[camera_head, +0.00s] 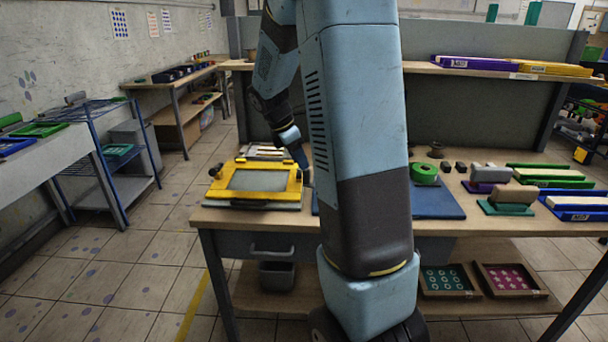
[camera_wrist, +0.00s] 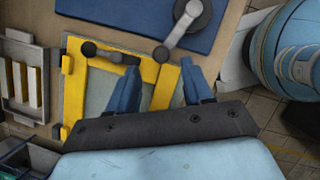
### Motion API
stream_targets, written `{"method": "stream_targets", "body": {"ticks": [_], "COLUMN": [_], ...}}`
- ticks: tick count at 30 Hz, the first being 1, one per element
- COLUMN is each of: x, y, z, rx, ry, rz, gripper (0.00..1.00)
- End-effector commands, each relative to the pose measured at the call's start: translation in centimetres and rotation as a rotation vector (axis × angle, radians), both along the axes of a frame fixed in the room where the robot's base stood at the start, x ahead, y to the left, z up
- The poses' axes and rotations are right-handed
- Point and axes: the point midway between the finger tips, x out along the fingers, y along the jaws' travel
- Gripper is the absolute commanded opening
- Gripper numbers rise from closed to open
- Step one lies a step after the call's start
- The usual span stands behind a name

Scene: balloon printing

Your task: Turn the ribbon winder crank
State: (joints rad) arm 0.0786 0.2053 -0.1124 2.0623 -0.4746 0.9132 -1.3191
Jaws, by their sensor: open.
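A grey crank arm (camera_wrist: 179,33) shows at the top of the wrist view, with a round hub (camera_wrist: 188,9) at its far end and a dark knob (camera_wrist: 161,54) at its near end. I take it to be the winder crank. It cannot be made out in the head view, where my arm covers that part of the table. My gripper (camera_wrist: 160,64) is open with its two blue fingers apart. The knob appears between the fingertips in the picture; I see no contact and cannot tell the height gap. In the head view my gripper (camera_head: 306,174) is over the right side of the yellow frame.
The yellow printing frame (camera_head: 231,194) lies below my gripper, with a dark clamp bar (camera_wrist: 108,53) on it. A blue mat (camera_head: 436,203) and a green roll (camera_head: 424,172) lie to the right. A tray with pale bars (camera_wrist: 22,80) is left in the wrist view.

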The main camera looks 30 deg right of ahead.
Motion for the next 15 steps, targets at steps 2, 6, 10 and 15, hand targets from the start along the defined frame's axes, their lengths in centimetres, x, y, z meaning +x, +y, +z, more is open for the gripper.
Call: {"method": "stream_targets", "body": {"ticks": [2, 6, 10, 15], "x": [-0.2, -0.3, -0.3, -0.4], "y": [-0.6, -1.4, -2.1, -2.5], "z": [-1.4, -3.5, -4.9, -5.9], "rx": [0.001, 0.001, 0.0, 0.001], "ry": [0.004, 0.003, 0.001, 0.0], "rz": [-0.002, -0.001, -0.002, -0.002], "gripper": [0.5, 0.5, 0.5, 0.5]}}
